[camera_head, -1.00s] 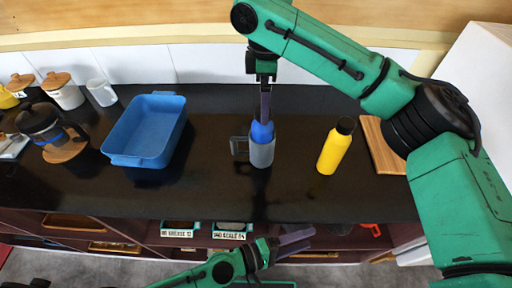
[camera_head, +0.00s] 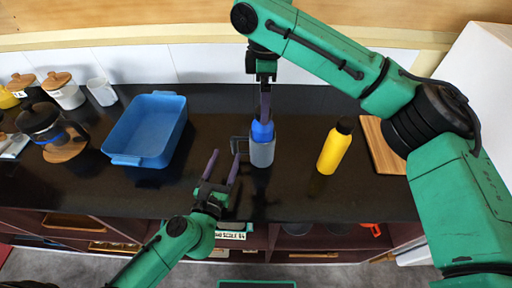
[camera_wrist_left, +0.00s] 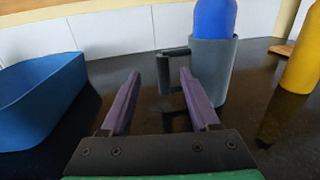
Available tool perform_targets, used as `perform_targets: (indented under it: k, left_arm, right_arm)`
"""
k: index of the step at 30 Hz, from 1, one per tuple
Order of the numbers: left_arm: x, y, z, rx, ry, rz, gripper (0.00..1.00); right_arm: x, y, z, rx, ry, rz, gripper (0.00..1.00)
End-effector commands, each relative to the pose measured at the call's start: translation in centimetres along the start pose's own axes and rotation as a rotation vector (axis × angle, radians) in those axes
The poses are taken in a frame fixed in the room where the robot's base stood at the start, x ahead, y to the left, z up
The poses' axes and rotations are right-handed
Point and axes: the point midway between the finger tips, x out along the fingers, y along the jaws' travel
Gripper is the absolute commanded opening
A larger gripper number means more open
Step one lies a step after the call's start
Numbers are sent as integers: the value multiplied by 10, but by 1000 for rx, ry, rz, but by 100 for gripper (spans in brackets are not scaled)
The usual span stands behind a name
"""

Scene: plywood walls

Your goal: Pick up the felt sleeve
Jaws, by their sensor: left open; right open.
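The felt sleeve (camera_head: 262,154) is a grey cup-like sleeve with a dark square handle (camera_head: 238,144) on its left side. It stands upright on the counter around the lower part of a blue bottle (camera_head: 262,131). My left gripper (camera_head: 225,154) is open and empty, low over the counter to the left of the sleeve, fingers pointing toward the back. In the left wrist view, the sleeve (camera_wrist_left: 211,72) and its handle lie just beyond the fingertips (camera_wrist_left: 160,74), toward the right finger. My right gripper (camera_head: 265,112) is open, pointing down at the bottle's top; its fingers hide part of it.
A blue tray (camera_head: 118,159) stands left of the sleeve. A yellow bottle (camera_head: 335,148) and a wooden board (camera_head: 383,150) stand right. A coffee press (camera_head: 42,125), jars and a white mug (camera_head: 101,92) are at far left. The black counter's front middle is clear.

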Motion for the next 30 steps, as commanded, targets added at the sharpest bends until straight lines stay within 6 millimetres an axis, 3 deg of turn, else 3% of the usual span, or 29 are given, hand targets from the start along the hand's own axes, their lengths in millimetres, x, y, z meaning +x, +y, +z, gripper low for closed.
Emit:
perform_targets:
  k: [12, 19, 20, 24, 25, 30]
  left_arm:
    - [65, -5, -7, 2, -2, -3, 62]
    - [69, -5, -8, 1, 1, -4, 62]
    - [69, -5, -8, 1, 1, -4, 58]
    - [69, -5, -8, 2, 1, -4, 5]
    - [69, -5, -8, 2, 1, -4, 0]
    - [69, -5, -6, 0, -3, -4, 0]
  right_arm:
    - [0, 0, 0, 0, 0, 0, 100]
    - [0, 0, 0, 0, 0, 0, 100]
    - [0, 0, 0, 0, 0, 0, 100]
    - [0, 0, 0, 0, 0, 0, 100]
    - [0, 0, 0, 0, 0, 0, 100]
    - [0, 0, 0, 0, 0, 0, 100]
